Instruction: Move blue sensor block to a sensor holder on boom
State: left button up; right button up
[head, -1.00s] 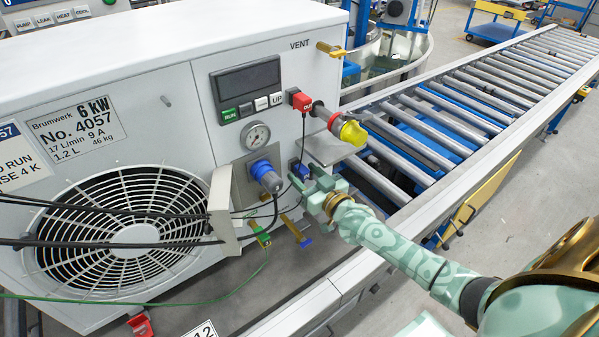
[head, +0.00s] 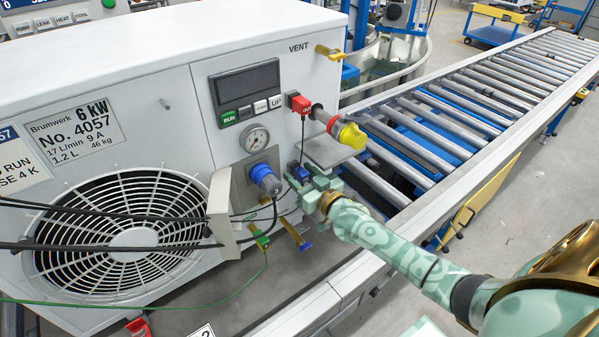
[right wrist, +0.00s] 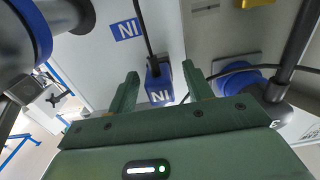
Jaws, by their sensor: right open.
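The blue sensor block (head: 298,172) is at the machine's front right corner, under the red block, with a thin black cable at its top. In the right wrist view the block (right wrist: 160,83), marked NI, is between the two green fingers, with gaps visible on both sides. My right gripper (head: 311,186) is open at the block and partly covers it. Two dark bars reach in from the left to a pale plate (head: 222,205) before the machine; I cannot tell whether this is the boom with its holder. My left gripper is not in view.
A red block (head: 301,104) and a yellow-ended pipe (head: 347,134) stick out above my right gripper. A blue connector (head: 264,179) is close at its left. A green clip (head: 261,241) and a brass valve (head: 293,233) are below. A roller conveyor (head: 440,125) runs behind.

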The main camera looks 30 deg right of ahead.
aim_at(305, 179)
dwell(0.8)
grip_shut()
jog(key=shift+s+d+p, duration=0.15)
jog(key=shift+s+p, duration=0.7)
jog(key=shift+s, duration=0.65)
jog(key=shift+s+d+p, duration=0.1)
jog(key=shift+s+p, duration=0.75)
jog(key=shift+s, duration=0.65)
jog(key=shift+a, duration=0.1)
